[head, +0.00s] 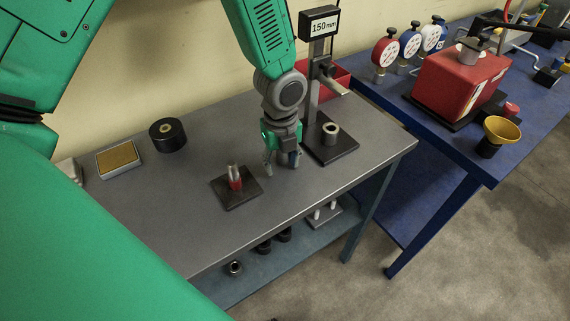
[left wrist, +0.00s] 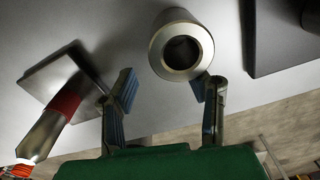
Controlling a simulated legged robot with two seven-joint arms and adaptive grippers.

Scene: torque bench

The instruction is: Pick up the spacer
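A hollow metal spacer (left wrist: 181,45) is on the grey bench in the left wrist view. Its open bore faces the camera. My left gripper (head: 282,164) points down close over the bench in the head view, and its blue-padded fingers are apart. In the left wrist view the open gripper (left wrist: 170,92) has its fingertips near the lower side of the spacer, with nothing held between them. In the head view I cannot make out this spacer; the gripper seems to cover it. My right gripper does not show.
A red-banded metal part (head: 234,178) stands on a dark plate left of the gripper. A 150 mm stand (head: 311,95) rises close behind; its dark base (head: 341,148) carries a metal ring (head: 330,131). A black cylinder (head: 168,134) is at left. The bench front is clear.

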